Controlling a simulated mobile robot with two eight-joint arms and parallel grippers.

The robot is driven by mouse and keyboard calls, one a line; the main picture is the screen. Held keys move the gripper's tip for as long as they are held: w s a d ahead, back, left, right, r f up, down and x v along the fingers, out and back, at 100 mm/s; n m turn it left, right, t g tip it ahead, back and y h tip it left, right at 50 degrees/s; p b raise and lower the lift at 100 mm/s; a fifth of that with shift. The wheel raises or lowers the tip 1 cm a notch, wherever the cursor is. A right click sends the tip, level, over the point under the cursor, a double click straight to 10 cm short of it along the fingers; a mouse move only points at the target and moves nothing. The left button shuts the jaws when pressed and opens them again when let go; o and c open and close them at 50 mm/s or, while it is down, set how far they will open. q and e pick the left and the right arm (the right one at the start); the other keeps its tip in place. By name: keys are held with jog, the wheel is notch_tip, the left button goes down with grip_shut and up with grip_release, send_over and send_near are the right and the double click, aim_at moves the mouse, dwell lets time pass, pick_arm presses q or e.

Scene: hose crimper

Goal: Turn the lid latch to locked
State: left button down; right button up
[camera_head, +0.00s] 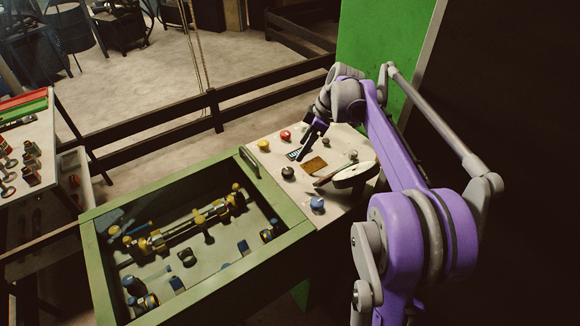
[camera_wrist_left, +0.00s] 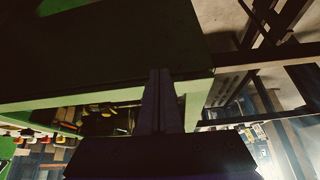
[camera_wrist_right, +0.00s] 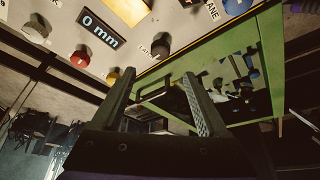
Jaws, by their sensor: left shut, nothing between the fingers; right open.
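A black knob (camera_head: 288,172) stands on the pale control panel (camera_head: 345,138), near the green crimper box. In the right wrist view the black knob (camera_wrist_right: 160,48) has a small label beside it that I cannot fully read; I take it for the latch. Its locked or unlocked position is not clear. My right gripper (camera_head: 304,148) is above the panel's far side, open and empty. In its own wrist view the right gripper (camera_wrist_right: 158,76) has its fingers apart, with the knob beyond the tips, not gripped. My left gripper (camera_wrist_left: 160,72) is shut and empty beside green framework.
The green box (camera_head: 95,250) holds the crimping assembly. A side table (camera_head: 45,140) stands left, and dark rails (camera_head: 170,118) run behind.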

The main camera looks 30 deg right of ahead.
aim_at(288, 170)
jog(key=x, duration=1)
jog(key=shift+f, duration=0.3)
grip_shut()
